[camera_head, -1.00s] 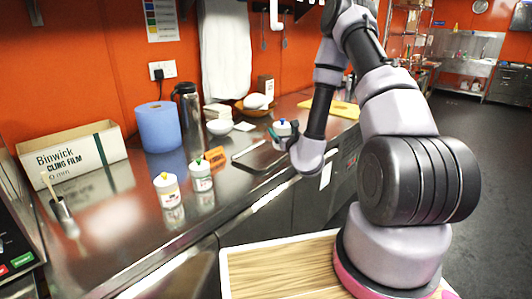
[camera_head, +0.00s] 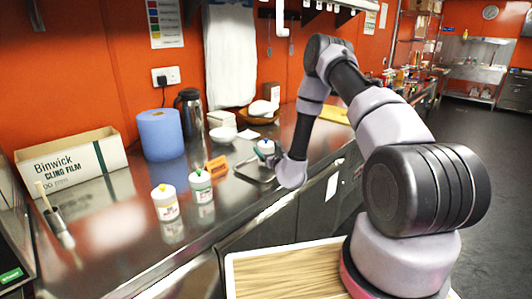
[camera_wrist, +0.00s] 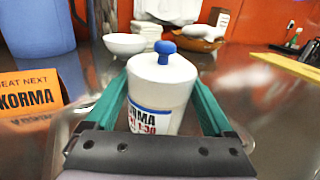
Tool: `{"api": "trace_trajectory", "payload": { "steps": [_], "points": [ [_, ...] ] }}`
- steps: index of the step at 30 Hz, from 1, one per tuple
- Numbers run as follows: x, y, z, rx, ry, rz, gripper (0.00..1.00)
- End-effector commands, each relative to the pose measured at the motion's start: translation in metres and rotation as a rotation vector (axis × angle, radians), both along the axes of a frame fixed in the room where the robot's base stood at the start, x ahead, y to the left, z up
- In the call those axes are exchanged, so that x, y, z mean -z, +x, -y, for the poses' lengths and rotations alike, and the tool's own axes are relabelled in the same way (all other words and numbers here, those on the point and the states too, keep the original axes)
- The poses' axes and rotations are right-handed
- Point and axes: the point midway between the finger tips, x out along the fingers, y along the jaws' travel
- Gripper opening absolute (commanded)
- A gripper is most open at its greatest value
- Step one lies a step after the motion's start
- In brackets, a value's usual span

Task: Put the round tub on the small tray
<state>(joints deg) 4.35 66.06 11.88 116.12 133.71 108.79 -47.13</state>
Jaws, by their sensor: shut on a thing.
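The round tub is white with a blue knob and a printed label. It shows in the wrist view (camera_wrist: 160,95) between the green fingers, upright, and in the head view (camera_head: 265,147) at the end of my arm. My gripper (camera_head: 272,158) is shut on it. The small tray (camera_head: 243,174) is a dark, shallow metal tray on the counter, just under and beside the tub in the head view. My gripper and the tub hide part of it. I cannot tell whether the tub touches the tray.
An orange sign (camera_head: 216,168) stands left of the tray. Two more tubs, yellow-topped (camera_head: 165,203) and green-topped (camera_head: 201,187), stand nearer. A blue roll (camera_head: 160,135), a flask (camera_head: 189,108), a white bowl (camera_head: 223,134) and a cling film box (camera_head: 72,160) line the back.

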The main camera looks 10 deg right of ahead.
Motion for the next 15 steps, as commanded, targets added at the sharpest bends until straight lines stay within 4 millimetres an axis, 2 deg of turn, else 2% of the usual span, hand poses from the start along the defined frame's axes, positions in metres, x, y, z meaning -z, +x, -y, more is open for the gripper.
{"api": "trace_trajectory", "payload": {
  "steps": [2, 13, 14, 15],
  "points": [
    [0.0082, 0.0003, -0.0001, -0.001, -0.001, 0.001, 0.0],
    [0.012, 0.0002, 0.0, 0.0, 0.0, 0.001, 0.0],
    [0.0118, 0.0, 0.0001, 0.0, -0.001, 0.001, 0.98],
    [0.0117, 0.0, 0.0, 0.0, -0.001, 0.001, 1.0]
  ]
}}
